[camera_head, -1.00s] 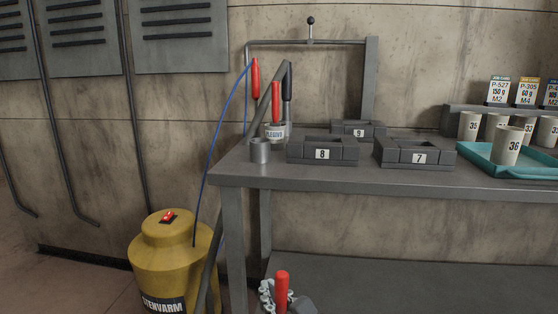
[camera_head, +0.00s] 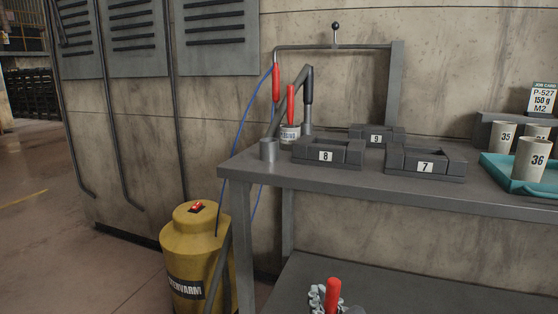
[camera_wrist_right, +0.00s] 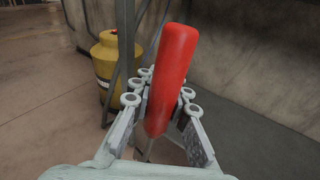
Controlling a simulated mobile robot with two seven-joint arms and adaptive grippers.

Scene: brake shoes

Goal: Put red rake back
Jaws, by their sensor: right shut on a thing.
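My right gripper (camera_head: 326,299) is at the bottom of the head view, in front of the bench. It is shut on an upright red handle (camera_head: 333,292), taken to be the red rake. In the right wrist view the red handle (camera_wrist_right: 172,75) stands slightly tilted between the fingers (camera_wrist_right: 160,100); a thin shaft below it is mostly hidden. My left gripper is out of view.
The grey bench (camera_head: 400,188) carries dark blocks numbered 8 (camera_head: 312,158), 7 (camera_head: 395,165) and 9 (camera_head: 368,133). A teal tray (camera_head: 500,172) with cups is at right. A yellow canister (camera_head: 193,250) stands left of the bench. A red-handled tool (camera_head: 276,83) hangs from the frame.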

